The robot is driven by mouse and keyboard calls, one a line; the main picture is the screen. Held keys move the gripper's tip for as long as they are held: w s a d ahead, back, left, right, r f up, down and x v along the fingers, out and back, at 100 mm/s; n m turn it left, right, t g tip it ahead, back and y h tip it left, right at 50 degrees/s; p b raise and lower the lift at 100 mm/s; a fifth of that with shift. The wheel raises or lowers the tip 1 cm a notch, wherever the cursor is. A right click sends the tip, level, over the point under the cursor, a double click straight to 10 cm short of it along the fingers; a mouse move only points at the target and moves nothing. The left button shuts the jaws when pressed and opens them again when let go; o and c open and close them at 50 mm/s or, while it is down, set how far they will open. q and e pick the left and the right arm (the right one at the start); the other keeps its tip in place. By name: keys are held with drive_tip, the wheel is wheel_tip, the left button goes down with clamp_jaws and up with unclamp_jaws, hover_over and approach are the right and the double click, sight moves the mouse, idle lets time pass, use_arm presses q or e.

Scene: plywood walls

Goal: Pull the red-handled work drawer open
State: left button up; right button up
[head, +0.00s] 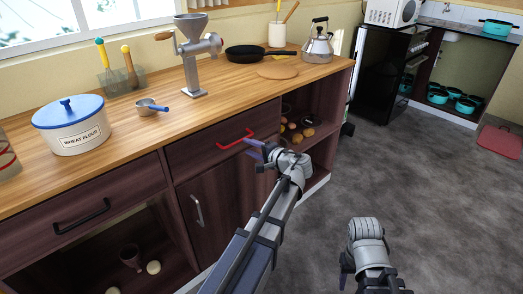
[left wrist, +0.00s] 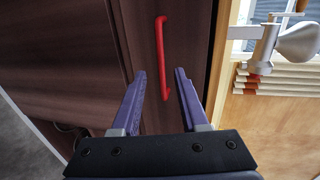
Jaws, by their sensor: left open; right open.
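The work drawer (head: 210,148) is a dark wood front under the counter, and it looks shut. Its red handle (head: 235,139) is a bar on the drawer front. The red handle also shows in the left wrist view (left wrist: 160,58), upright in the picture and ahead of the fingertips. My left gripper (head: 254,148) is close in front of the drawer, near the handle's right end. In the left wrist view its two purple fingers (left wrist: 160,78) are apart with nothing held between them. My right gripper (head: 345,275) is low over the floor, away from the drawer, and is empty.
A drawer with a black handle (head: 82,216) is at the left. A cupboard door (head: 225,195) is below the work drawer. Open shelves with round items (head: 305,130) are at its right. A grinder (head: 192,55) and a flour pot (head: 72,125) stand on the counter.

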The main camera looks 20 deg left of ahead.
sight(239, 141)
use_arm(q)
drive_tip(key=shift+w+b+x, duration=0.2)
drive_tip(key=shift+b+x, duration=0.2)
drive_tip(key=shift+x, duration=1.55)
drive_tip(key=shift+w+b+x, duration=0.15)
drive_tip(key=shift+b+x, duration=0.25)
drive_tip(key=shift+x, duration=1.6)
drive_tip(key=shift+d+r, duration=0.1)
drive_tip(key=shift+d, duration=0.05)
drive_tip(key=shift+c, duration=0.2)
clamp_jaws()
